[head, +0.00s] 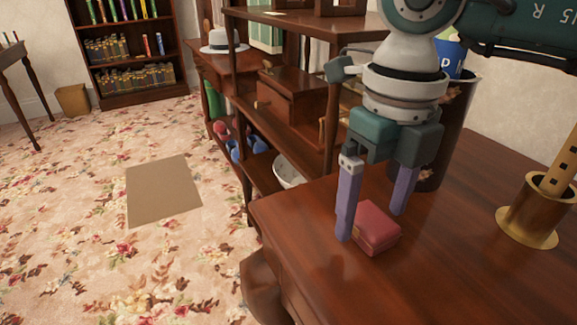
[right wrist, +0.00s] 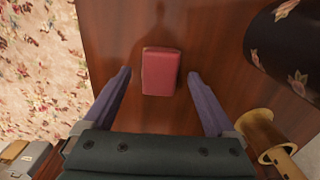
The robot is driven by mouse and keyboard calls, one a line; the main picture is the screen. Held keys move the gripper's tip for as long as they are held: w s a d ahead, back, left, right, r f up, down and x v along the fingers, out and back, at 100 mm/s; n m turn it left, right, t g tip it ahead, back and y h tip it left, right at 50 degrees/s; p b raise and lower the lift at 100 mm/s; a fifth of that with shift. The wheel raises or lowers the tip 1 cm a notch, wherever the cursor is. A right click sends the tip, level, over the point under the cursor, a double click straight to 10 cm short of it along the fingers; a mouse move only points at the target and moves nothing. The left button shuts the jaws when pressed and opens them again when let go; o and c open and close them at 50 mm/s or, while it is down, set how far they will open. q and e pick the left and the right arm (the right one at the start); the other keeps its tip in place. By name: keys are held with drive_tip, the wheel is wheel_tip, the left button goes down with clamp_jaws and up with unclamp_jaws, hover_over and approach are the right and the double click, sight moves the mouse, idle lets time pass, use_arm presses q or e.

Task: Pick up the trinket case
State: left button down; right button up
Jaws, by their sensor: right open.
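The trinket case (head: 377,229) is a small red box lying closed on the dark wooden table (head: 300,235), close to its left edge. My right gripper (head: 372,226) points down over the table with its purple fingers spread wide. One finger is left of the case and the other is to its right and behind. In the right wrist view the case (right wrist: 160,71) lies ahead of and between the open fingertips (right wrist: 160,72), apparently touching neither. My left gripper is not in view.
A brass holder (head: 530,222) with a flute-like stick stands on the table's right. A dark floral bin (head: 453,130) stands behind my right gripper; it also shows in the wrist view (right wrist: 290,50). A wooden shelf unit (head: 285,100) is behind. Carpet lies left.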

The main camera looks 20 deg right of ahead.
drive_tip(key=shift+f, duration=0.35)
drive_tip(key=c, duration=1.4)
